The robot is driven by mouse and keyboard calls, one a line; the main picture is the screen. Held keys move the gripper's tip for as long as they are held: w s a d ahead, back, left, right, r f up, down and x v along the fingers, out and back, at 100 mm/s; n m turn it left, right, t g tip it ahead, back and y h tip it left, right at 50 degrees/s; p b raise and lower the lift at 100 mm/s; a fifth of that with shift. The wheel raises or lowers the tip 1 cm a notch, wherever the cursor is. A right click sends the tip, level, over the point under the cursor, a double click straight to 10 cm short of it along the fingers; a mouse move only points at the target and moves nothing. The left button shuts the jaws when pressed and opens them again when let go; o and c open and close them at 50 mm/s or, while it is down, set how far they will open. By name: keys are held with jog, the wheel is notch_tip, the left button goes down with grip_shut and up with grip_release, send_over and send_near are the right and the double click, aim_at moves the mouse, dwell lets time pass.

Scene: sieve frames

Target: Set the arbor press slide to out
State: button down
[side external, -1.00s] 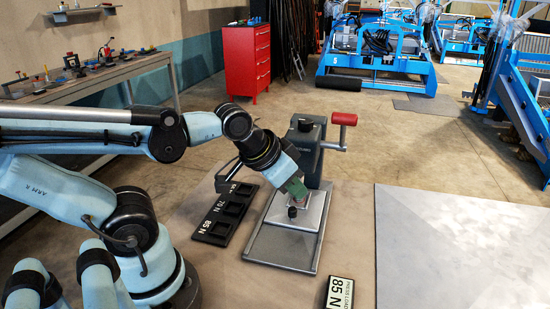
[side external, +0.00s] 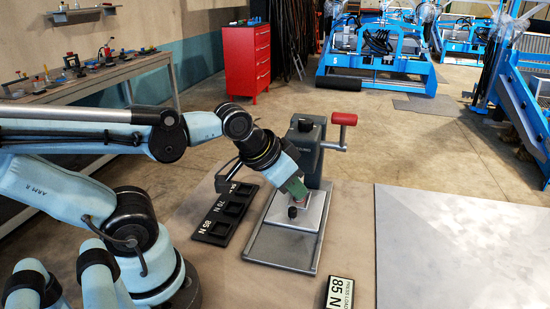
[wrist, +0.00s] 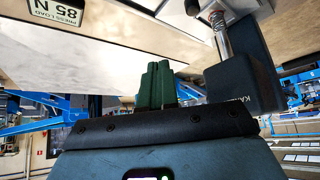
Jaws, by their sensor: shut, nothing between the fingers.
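The arbor press (side external: 309,152) is a grey column with a dark head and a lever with a red handle (side external: 344,119). Its base tray (side external: 285,260) extends toward the camera. A light metal slide plate (side external: 314,214) with a black knob (side external: 292,212) sits on the rear part of the tray. My gripper (side external: 298,192) points down over the plate, just behind the knob; whether it touches is unclear. Its green fingers (wrist: 158,84) are together and empty in the wrist view, where the dark press head (wrist: 243,84) and a shiny post (wrist: 222,38) show at right.
A black rack (side external: 223,217) with slots labelled 70 N and 85 N lies left of the press. A "PRESS LOAD 85 N" sign (side external: 339,293) lies in front; it also shows in the wrist view (wrist: 64,13). A grey panel (side external: 460,245) is at right.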

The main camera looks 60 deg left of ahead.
aim_at(292, 209)
jog(key=c, duration=1.8)
grip_release()
jog(key=shift+o, duration=1.2)
jog(key=shift+a, duration=0.25)
jog(key=o, duration=0.6)
jog(key=a+g, duration=0.1)
jog(key=s+a, duration=0.1)
jog(key=a, duration=0.1)
jog(key=a+g, duration=0.1)
jog(key=a, duration=0.1)
jog(key=shift+s+a+r+g, duration=0.2)
jog(key=shift+r+g, duration=0.1)
jog(key=shift+r, duration=0.1)
jog(key=shift+x, duration=6)
grip_shut()
jog(key=shift+s, duration=0.1)
